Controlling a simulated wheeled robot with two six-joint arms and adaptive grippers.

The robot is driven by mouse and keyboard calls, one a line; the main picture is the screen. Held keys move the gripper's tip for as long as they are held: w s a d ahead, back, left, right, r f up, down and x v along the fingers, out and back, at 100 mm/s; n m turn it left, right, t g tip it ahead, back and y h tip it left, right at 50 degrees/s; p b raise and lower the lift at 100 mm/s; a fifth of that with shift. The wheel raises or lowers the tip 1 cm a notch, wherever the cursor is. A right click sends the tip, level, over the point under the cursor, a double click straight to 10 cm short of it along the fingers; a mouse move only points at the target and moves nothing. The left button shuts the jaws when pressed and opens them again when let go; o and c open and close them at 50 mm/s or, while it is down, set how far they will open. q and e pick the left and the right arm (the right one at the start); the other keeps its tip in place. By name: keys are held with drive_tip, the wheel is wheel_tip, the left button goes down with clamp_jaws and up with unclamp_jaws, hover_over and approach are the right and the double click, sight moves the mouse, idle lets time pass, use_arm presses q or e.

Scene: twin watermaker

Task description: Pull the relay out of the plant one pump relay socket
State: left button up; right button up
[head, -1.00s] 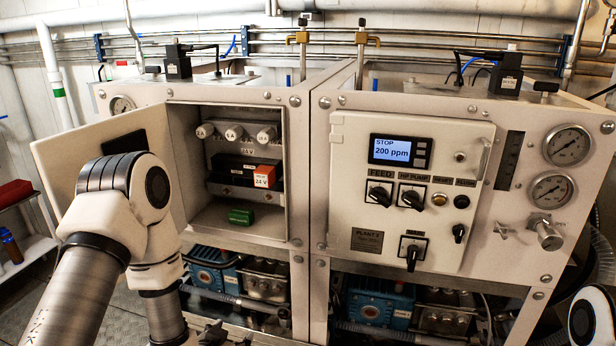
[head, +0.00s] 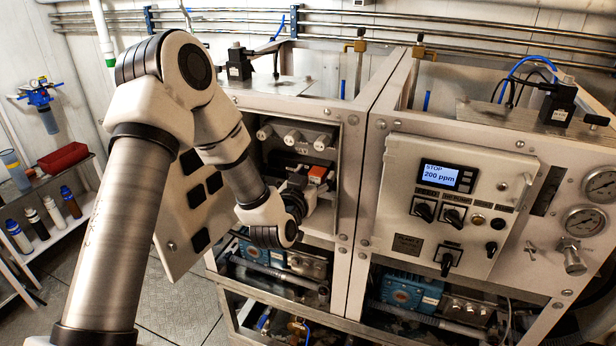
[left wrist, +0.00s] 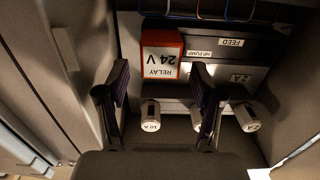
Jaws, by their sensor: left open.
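The relay (head: 317,174) is a small orange-and-white block on the dark socket row inside the open left cabinet. In the left wrist view the relay (left wrist: 162,55) appears upside down, with its "RELAY 24 V" label facing me. My left gripper (left wrist: 160,68) is open, its two dark fingers on either side of the relay's line with a gap between them; I cannot tell whether they reach its sides. In the head view the left gripper (head: 303,188) is inside the cabinet opening by the relay, partly hidden by my wrist. The socket is hidden behind the relay. My right gripper is out of view.
Fuse holders (head: 293,138) sit above the relay; they show below it in the left wrist view (left wrist: 150,116). The cabinet door (head: 190,225) stands open to the left. The neighbouring cabinet's panel (head: 455,205) has a display and switches. A shelf (head: 55,235) with bottles stands far left.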

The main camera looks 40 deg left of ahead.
sight(315, 177)
use_arm(q)
drive_tip(key=shift+x, duration=1)
drive_tip(key=shift+c, duration=0.4)
clamp_jaws()
drive_tip(key=shift+v, duration=2.95)
drive_tip(key=shift+f, duration=0.15)
